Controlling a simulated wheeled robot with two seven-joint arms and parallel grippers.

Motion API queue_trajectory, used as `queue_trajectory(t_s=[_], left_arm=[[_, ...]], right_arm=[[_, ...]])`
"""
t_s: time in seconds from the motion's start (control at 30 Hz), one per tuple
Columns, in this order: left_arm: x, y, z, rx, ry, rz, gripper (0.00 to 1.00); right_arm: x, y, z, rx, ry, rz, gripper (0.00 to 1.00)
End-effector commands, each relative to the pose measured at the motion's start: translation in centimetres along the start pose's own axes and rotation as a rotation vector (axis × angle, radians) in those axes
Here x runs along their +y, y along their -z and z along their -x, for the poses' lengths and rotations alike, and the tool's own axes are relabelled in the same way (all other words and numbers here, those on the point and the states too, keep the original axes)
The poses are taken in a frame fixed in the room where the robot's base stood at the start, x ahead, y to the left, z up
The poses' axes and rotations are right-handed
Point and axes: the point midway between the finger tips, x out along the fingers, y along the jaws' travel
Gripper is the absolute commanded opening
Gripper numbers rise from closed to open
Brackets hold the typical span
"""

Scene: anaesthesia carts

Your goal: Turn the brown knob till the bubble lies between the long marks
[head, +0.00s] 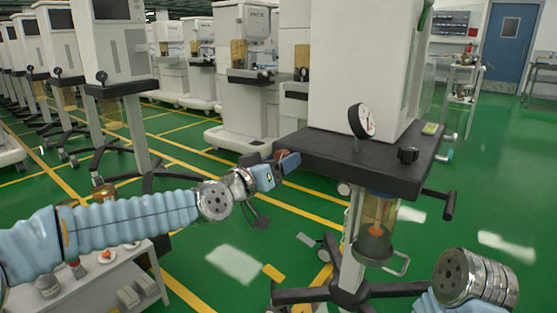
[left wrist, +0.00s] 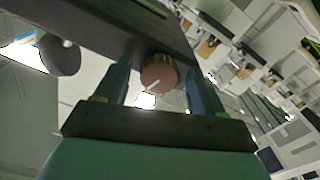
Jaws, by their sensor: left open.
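The brown knob (head: 281,154) sits at the left end of the cart's dark shelf (head: 335,160), mostly hidden by my left gripper (head: 287,163). In the left wrist view the knob (left wrist: 158,75) is round, with a white line on its face. My left gripper (left wrist: 160,82) is open, with one finger on each side of the knob and visible gaps between. A small yellow-green piece (head: 431,129), perhaps the bubble level, lies at the shelf's back right. Its bubble and marks are too small to read. My right gripper is out of view; only my right forearm shows.
A white side table (head: 100,275) stands at lower left. More carts line the back; green floor is open at right.

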Motion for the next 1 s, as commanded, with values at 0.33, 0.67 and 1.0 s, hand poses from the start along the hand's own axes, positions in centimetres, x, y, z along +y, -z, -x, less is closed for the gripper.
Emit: queue_trajectory(t_s=[0.33,0.67,1.0], left_arm=[[0.0,0.0,-0.3,0.0,0.0,-0.001,0.65],[0.0,0.0,-0.2,0.0,0.0,-0.001,0.14],[-0.1,-0.4,-0.2,0.003,0.0,0.222,0.13]], right_arm=[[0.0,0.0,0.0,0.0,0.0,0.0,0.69],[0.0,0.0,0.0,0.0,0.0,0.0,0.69],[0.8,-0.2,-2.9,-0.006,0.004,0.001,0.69]])
